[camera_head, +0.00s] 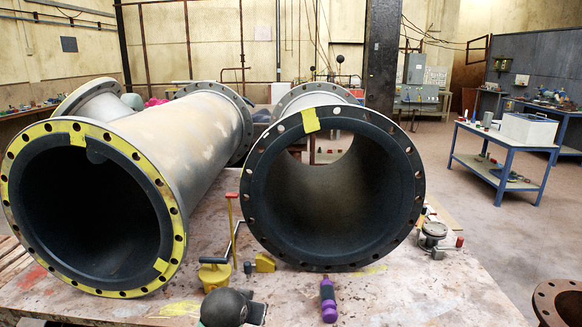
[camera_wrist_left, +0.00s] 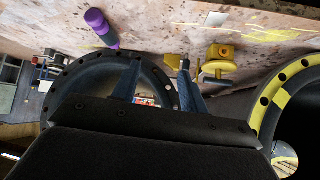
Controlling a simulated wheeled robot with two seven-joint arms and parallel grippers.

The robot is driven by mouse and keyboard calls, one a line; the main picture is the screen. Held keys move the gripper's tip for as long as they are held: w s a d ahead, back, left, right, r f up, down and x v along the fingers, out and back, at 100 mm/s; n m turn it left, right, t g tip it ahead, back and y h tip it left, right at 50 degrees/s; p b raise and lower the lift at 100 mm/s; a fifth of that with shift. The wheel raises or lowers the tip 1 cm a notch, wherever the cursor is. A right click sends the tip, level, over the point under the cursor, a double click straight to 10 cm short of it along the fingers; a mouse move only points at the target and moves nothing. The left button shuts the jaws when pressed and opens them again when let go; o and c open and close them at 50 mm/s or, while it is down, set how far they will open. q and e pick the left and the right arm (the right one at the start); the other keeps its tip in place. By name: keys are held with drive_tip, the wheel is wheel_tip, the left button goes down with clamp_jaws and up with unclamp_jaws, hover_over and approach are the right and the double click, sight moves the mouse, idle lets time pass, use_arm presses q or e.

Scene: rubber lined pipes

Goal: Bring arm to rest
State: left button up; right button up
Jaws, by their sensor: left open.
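My left gripper (camera_wrist_left: 158,62) shows in the left wrist view with its two dark fingers apart and nothing between them. That view is upside down. Beyond the fingers is the dark-lined pipe (camera_head: 408,215), its rim also showing in the wrist view (camera_wrist_left: 72,78). The fingers appear apart from the pipe and the tabletop. In the head view, a dark rounded shape (camera_head: 224,307) sits at the bottom edge; I cannot tell whether it is part of my arm. My right gripper is in neither view.
A yellow-rimmed pipe (camera_head: 178,222) lies on the left of the worktable (camera_head: 440,290). A purple bottle (camera_head: 328,302), a yellow tool (camera_head: 214,273) and a metal fitting (camera_head: 433,236) are on the tabletop. A blue-framed table (camera_head: 497,172) stands at the right, with open floor around it.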

use_arm(q)
drive_tip(key=s+a+f+g+p, duration=0.1)
drive_tip(key=s+f, duration=0.5)
drive_tip(key=s, duration=0.6)
drive_tip(key=s+a+f+g+p, duration=0.1)
drive_tip(key=s+f+g, duration=0.2)
drive_tip(key=s, duration=0.9)
drive_tip(key=s+a+f+g+p, duration=0.1)
drive_tip(key=s+f+g+p, duration=0.1)
drive_tip(key=s+f, duration=0.7)
drive_tip(key=s, duration=0.3)
drive_tip(key=shift+a+f, duration=0.15)
drive_tip(key=shift+a, duration=0.25)
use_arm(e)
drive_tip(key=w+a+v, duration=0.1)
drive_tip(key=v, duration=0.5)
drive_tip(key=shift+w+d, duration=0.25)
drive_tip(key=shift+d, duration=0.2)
use_arm(q)
drive_tip(key=shift+s+n, duration=0.15)
drive_tip(key=shift+n, duration=0.15)
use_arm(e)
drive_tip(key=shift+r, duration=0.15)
